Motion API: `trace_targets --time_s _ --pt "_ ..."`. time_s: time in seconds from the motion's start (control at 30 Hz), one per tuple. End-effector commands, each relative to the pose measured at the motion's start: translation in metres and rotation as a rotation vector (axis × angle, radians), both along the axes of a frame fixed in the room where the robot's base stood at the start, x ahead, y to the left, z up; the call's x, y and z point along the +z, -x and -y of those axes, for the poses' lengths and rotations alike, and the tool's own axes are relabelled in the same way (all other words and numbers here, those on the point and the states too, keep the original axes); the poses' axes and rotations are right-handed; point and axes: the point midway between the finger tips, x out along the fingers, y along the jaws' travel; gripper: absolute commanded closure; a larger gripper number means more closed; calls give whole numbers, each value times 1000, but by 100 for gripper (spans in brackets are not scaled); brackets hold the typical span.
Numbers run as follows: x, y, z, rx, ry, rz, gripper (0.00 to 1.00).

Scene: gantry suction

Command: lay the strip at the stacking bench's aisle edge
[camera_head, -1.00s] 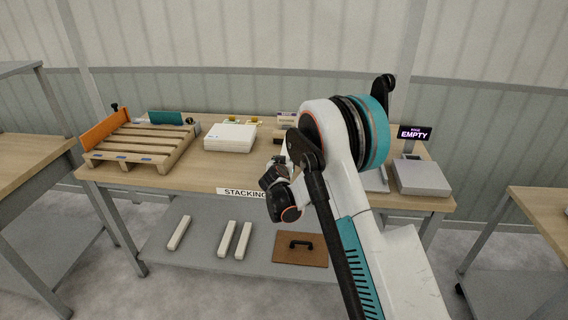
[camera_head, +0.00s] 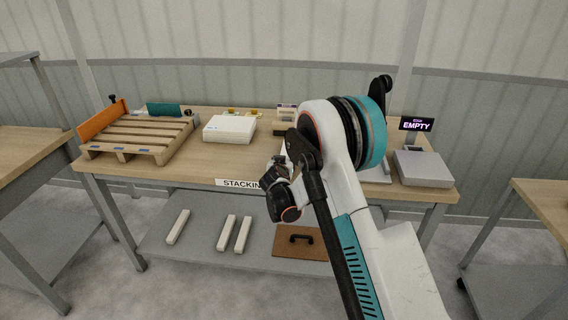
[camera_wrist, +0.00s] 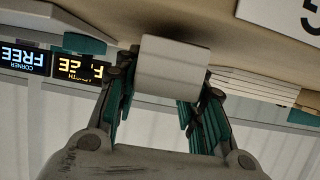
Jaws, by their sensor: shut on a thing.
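My gripper (camera_wrist: 165,95) is shut on a pale, blocky piece, the strip (camera_wrist: 172,65), seen end-on between the teal-padded fingers in the wrist view. The strip is close to a tan surface with a dark shadow; I cannot tell whether they touch. In the head view my arm hides the strip and most of the gripper in front of the stacking bench (camera_head: 205,172). The bench's aisle edge carries a "STACKING" label (camera_head: 238,183), partly covered by my wrist. Several similar white strips (camera_head: 178,227) lie on the lower shelf.
A wooden pallet (camera_head: 140,137) with orange and teal boards stands at the bench's left. A white stack (camera_head: 230,129) is right of it. A grey box (camera_head: 424,168) and an "EMPTY" sign (camera_head: 416,124) are at the right end. A brown handled panel (camera_head: 300,243) lies below.

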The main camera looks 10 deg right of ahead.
Motion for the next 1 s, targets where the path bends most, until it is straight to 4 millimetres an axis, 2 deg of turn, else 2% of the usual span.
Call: trace_targets --time_s 0.73,0.77,0.8,0.87,1.0 --pt "-11 0 0 0 0 1 96" --pt "-11 0 0 0 0 1 61" --pt "-10 0 0 0 0 0 52" --pt "-10 0 0 0 0 0 40" --pt "-10 0 0 0 0 0 40"
